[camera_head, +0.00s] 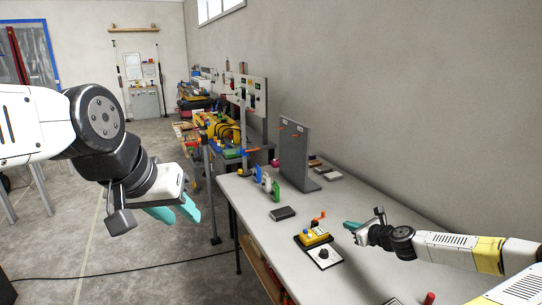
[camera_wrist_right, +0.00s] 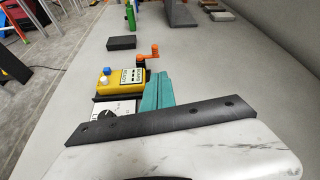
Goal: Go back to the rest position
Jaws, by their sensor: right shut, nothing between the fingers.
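My left gripper (camera_head: 186,219) hangs in the air at the left, beyond the table's left edge. Its two teal fingers are apart with nothing between them. My right gripper (camera_head: 348,225) reaches in from the right above the grey table (camera_head: 355,280). Its teal fingers are together and empty, and they also show in the right wrist view (camera_wrist_right: 158,92). They are close to a yellow box with an orange crank (camera_head: 314,236), which shows just left of the fingers in the right wrist view (camera_wrist_right: 122,76).
A white plate with a dark dial (camera_head: 324,256) lies in front of the yellow box. A black block (camera_head: 282,213) and an upright grey panel (camera_head: 294,155) stand farther back. A cluttered bench (camera_head: 225,130) is behind. The floor at left (camera_head: 150,260) is mostly clear, with a cable across it.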

